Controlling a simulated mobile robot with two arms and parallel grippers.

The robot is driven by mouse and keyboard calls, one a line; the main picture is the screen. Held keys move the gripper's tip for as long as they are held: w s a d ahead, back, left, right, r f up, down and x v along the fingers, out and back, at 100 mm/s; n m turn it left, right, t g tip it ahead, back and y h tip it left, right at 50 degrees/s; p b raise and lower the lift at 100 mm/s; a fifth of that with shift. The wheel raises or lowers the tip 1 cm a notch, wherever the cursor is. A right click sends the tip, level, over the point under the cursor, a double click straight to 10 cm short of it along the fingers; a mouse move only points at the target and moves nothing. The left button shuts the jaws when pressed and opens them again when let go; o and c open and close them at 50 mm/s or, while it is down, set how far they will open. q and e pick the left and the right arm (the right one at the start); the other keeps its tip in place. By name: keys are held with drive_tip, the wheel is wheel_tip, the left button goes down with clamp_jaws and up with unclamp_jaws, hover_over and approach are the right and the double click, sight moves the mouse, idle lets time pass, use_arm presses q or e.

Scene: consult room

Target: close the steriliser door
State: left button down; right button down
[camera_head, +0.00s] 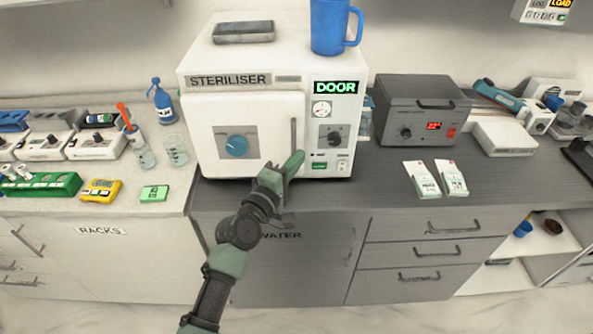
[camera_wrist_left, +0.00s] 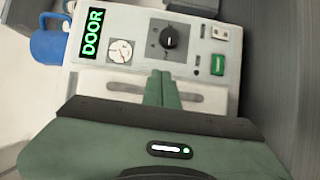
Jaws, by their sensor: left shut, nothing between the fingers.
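The white steriliser (camera_head: 290,83) stands on the counter with its door (camera_head: 267,110) facing me. The door has a blue dial and an upright grey handle (camera_head: 293,133) near its right edge. It looks flush or nearly flush with the body; I cannot tell whether it is latched. A green DOOR sign (camera_head: 335,87) is lit, and it also shows in the wrist view (camera_wrist_left: 91,32). My left gripper (camera_head: 297,160) is shut and empty, its tips at the door's lower right edge by the handle. Contact is unclear. In the wrist view its fingers (camera_wrist_left: 162,88) cover part of the handle. My right gripper is out of view.
A blue mug (camera_head: 328,28) and a grey tray (camera_head: 243,32) sit on top of the steriliser. A dark grey power unit (camera_head: 422,105) stands to its right, with two white packets (camera_head: 437,178) in front. Beakers and a spray bottle (camera_head: 162,102) stand left.

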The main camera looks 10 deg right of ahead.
use_arm(q)
drive_tip(key=shift+w+d, duration=0.15)
drive_tip(key=shift+w, duration=0.25)
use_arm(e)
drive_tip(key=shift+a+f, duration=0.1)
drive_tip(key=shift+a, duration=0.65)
